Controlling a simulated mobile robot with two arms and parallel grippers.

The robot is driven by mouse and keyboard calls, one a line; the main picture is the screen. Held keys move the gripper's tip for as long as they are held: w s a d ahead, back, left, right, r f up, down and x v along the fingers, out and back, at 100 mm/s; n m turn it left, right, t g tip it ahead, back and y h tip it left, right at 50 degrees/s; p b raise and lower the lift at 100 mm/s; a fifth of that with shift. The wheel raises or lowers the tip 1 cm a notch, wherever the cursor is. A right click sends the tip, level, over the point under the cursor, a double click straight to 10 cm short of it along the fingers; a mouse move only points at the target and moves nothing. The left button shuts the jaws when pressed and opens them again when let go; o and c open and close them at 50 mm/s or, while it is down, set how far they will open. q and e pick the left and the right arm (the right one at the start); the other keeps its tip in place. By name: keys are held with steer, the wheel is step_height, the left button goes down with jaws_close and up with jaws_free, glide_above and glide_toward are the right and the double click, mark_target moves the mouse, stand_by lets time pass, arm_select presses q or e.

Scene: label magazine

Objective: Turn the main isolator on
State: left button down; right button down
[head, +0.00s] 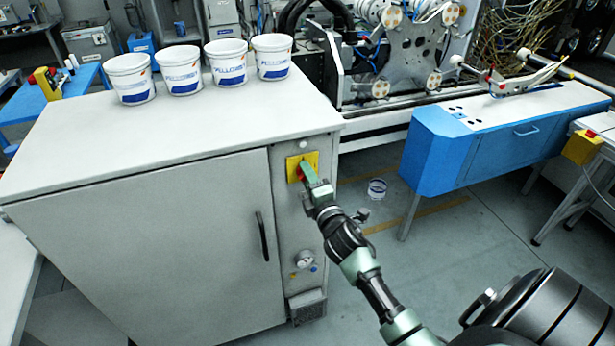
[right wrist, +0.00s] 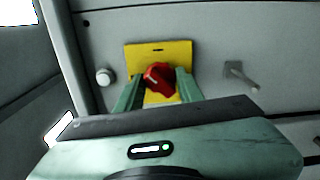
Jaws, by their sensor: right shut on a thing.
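The main isolator is a red rotary knob (right wrist: 158,77) on a yellow plate (right wrist: 187,53), on the narrow front panel of the grey cabinet. The yellow plate also shows in the head view (head: 293,164). My right gripper (right wrist: 157,88) is at the knob, with one green finger on each side of it, shut on it. In the right wrist view the knob sits tilted between the fingers. In the head view my right gripper (head: 305,172) hides most of the knob. My left gripper is not in view.
The grey cabinet (head: 150,225) has a black door handle (head: 262,236) left of the panel. Several white buckets (head: 180,70) stand on its top. A round white knob (right wrist: 104,77) and a small lever (right wrist: 240,76) flank the plate. Open floor lies right of the cabinet.

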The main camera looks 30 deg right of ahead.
steer(key=shift+f+m+p, duration=0.1)
steer(key=shift+m+p, duration=0.4)
steer(key=shift+m, duration=3.8)
steer(key=c, duration=0.9)
jaws_free()
